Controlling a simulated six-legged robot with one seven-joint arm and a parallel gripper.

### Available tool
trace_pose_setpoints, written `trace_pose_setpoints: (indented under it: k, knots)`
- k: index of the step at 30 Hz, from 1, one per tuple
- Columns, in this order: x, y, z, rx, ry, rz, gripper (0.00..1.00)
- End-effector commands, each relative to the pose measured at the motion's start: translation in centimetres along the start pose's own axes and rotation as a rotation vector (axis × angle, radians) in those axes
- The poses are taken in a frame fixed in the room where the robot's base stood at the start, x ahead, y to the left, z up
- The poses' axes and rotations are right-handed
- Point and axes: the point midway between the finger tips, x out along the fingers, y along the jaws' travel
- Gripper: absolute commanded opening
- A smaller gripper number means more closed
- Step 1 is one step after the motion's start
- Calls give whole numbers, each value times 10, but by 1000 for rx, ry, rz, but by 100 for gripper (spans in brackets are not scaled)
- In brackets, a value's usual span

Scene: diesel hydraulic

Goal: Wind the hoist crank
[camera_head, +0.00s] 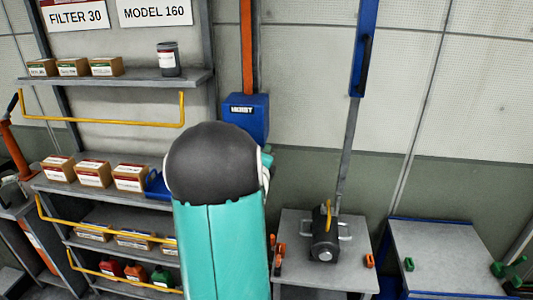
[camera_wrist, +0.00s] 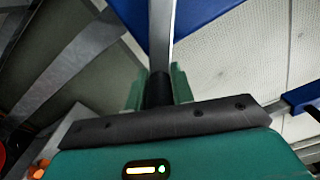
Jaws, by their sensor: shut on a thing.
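The blue hoist box (camera_head: 245,113), marked HOIST, is on the wall below an orange post in the head view. A blue surface (camera_wrist: 205,14), likely this box, fills the top of the wrist view. My gripper (camera_wrist: 158,90) has green fingers on both sides of a dark, upright crank handle (camera_wrist: 157,92) and is shut on it. A grey metal bar (camera_wrist: 161,35) runs up from behind the handle. In the head view my teal arm and its dark joint hide the gripper and the crank.
Shelves with small boxes (camera_head: 93,174) and yellow rails (camera_head: 110,123) stand at the left. A grey table (camera_head: 295,226) carries a dark hook block (camera_head: 324,245). Another workbench (camera_head: 440,255) is at the right. The wall above the tables is mostly open.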

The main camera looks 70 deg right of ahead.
Motion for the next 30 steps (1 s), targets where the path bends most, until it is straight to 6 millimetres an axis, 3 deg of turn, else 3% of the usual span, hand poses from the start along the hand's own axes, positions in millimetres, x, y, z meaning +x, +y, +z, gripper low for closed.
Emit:
trace_pose_setpoints:
  k: [1,16,17,19,30]
  knots:
    - [-2,12,3,-11,-5,24,0]
    - [-2,14,8,-13,-14,24,0]
    - [-2,14,8,-13,-14,24,31]
    - [-2,13,9,-12,-14,23,43]
    - [-2,8,6,-8,-9,12,43]
